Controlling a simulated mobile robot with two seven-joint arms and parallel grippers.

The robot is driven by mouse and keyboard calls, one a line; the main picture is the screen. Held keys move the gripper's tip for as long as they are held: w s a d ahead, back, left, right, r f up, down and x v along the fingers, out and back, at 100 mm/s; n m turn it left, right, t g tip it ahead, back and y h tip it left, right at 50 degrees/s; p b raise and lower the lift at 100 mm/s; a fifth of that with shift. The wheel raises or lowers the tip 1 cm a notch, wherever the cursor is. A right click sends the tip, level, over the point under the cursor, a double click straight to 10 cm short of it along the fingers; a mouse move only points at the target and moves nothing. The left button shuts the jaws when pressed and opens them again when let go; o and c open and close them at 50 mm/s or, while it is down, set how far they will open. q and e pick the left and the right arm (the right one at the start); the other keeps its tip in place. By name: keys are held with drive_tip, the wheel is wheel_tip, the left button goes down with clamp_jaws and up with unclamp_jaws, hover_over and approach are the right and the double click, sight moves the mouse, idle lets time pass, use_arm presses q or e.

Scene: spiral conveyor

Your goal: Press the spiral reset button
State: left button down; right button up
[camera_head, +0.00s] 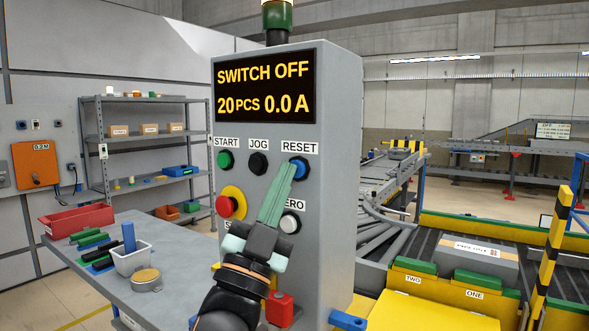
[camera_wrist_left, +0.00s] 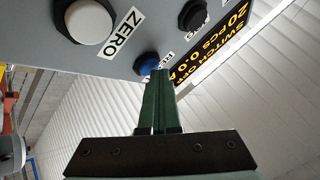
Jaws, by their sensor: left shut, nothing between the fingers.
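A grey control box (camera_head: 335,200) stands in the middle of the head view. Its blue round button (camera_head: 303,166) sits under the RESET label at the upper right of the panel, partly covered by my fingers. My left gripper (camera_head: 288,168) is shut and empty, its green fingers pointing up at the blue button. In the left wrist view the fingertips (camera_wrist_left: 158,73) overlap the lower edge of the blue button (camera_wrist_left: 147,63); I cannot tell whether they touch it. The display (camera_head: 266,87) reads SWITCH OFF, 20 PCS, 0.0 A. My right gripper is not in view.
Near the fingers are a black JOG button (camera_head: 258,163), a green START button (camera_head: 225,160), a white ZERO button (camera_head: 290,223) and a red stop button (camera_head: 226,207) on yellow. A table (camera_head: 180,240) with bins is at left. A conveyor (camera_head: 470,235) runs at right.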

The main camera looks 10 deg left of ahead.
use_arm(q)
drive_tip(key=shift+s+a, duration=0.25)
drive_tip(key=shift+s, duration=0.4)
drive_tip(key=s, duration=0.1)
drive_tip(key=s+a+p, duration=0.1)
drive_tip(key=s, duration=0.2)
drive_tip(key=shift+s+a, duration=0.35)
idle(0.4)
